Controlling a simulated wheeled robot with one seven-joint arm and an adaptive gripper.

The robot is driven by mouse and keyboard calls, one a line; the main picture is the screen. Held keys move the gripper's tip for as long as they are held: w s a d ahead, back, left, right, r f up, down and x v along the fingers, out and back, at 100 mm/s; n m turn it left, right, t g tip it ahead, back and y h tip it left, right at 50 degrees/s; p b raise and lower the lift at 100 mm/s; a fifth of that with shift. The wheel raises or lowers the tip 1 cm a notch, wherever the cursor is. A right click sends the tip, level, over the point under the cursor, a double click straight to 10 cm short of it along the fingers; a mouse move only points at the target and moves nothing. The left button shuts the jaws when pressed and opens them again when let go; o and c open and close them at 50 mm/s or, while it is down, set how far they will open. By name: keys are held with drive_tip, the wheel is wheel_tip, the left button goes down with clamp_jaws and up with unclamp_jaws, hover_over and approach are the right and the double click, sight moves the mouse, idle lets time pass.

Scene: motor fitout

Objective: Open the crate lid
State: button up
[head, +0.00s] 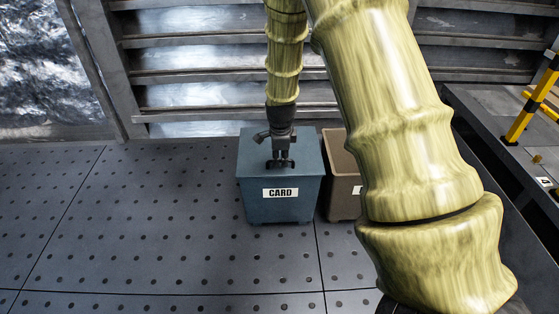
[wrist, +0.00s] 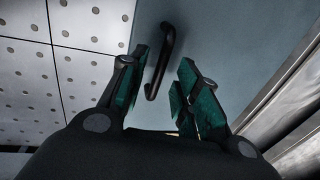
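The blue-grey crate (head: 245,195) with a "CARD" label stands on the floor at the centre of the head view. Its flat lid (head: 302,148) is down on top, and it also fills much of the wrist view (wrist: 235,35). A black bar handle (wrist: 167,45) sits on the lid. My gripper (head: 280,163) is above the lid, pointing down. In the wrist view its green-padded fingers (wrist: 164,60) are open, with the handle showing between them, closer to the left finger. I cannot tell whether either finger touches it.
A brown bin (head: 342,165) stands close at the crate's right, partly hidden by my arm. Slatted metal panels (head: 200,85) rise behind the crate. The dotted floor (head: 130,220) to the left is clear. A yellow-black barrier (head: 527,105) stands at the far right.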

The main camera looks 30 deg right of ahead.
drive_tip(key=shift+w+f, duration=0.1)
drive_tip(key=shift+f, duration=0.2)
drive_tip(key=shift+c, duration=0.5)
clamp_jaws()
drive_tip(key=shift+r, duration=0.15)
